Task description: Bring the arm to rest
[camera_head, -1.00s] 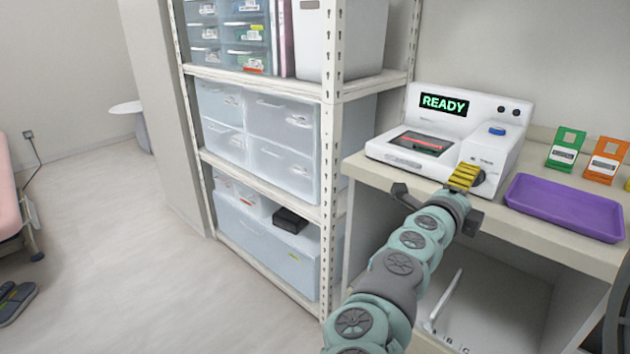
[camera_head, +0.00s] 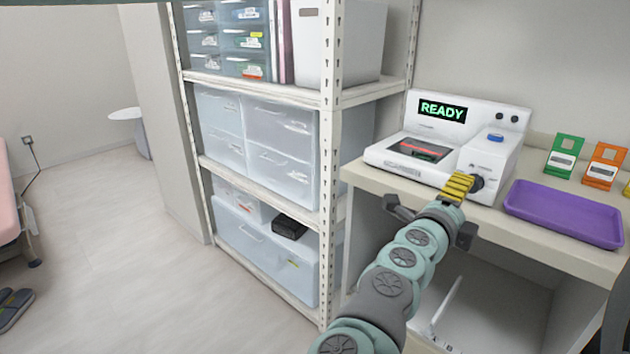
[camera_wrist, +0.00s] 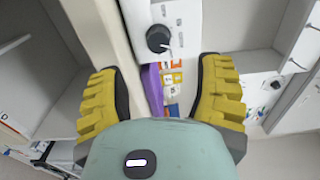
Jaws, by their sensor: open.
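My gripper (camera_head: 457,187) is at the end of my teal and grey arm, in front of the white machine on the counter. In the wrist view its two yellow ribbed fingers (camera_wrist: 165,100) are spread wide apart with nothing between them. The white machine (camera_head: 478,137) has a lit screen reading READY (camera_head: 442,110), a blue button and a dark knob. The knob (camera_wrist: 158,38) shows ahead of the fingers in the wrist view, apart from them. In the head view my gripper partly hides the machine's front near the knob.
A purple tray (camera_head: 565,213) lies on the counter (camera_head: 560,252) right of the machine. Green (camera_head: 563,155) and orange (camera_head: 604,166) holders stand behind it. A metal shelf (camera_head: 331,150) with clear drawers stands left of my arm. The floor (camera_head: 130,260) further left is open.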

